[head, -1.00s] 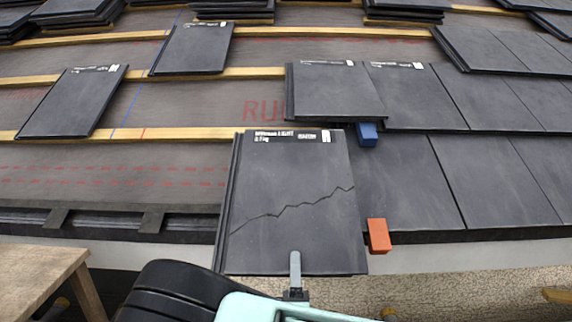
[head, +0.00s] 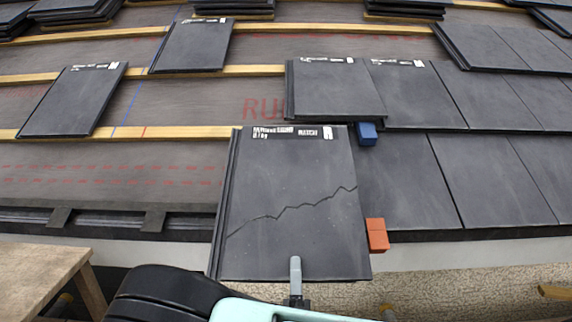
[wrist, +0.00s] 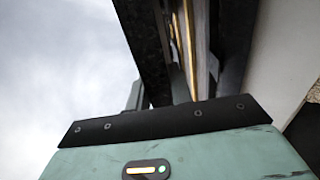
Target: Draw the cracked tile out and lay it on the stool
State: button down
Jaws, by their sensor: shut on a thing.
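The cracked tile (head: 290,180) is dark grey with a jagged crack across its middle and white print along its top edge. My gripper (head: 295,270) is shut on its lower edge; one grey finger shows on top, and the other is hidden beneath. The tile's lower end juts out past the eave. In the wrist view the tile (wrist: 145,50) appears edge-on as a dark slab above my gripper (wrist: 165,98). The wooden stool (head: 40,275) stands at the lower left, partly cut off, with its visible top bare.
A blue wedge (head: 367,134) sits under the raised tile (head: 335,90) above. An orange wedge (head: 377,235) is beside the cracked tile's right edge. Laid tiles (head: 405,180) cover the right. Loose tiles (head: 75,100) lie on battens at left. Gravel ground lies below the eave.

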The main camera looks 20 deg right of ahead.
jog(key=s+a+r+p, duration=0.3)
jog(key=s+r+p, duration=0.2)
jog(key=s, duration=0.5)
jog(key=shift+a+r, duration=0.15)
jog(key=shift+r, duration=0.05)
dwell(0.6)
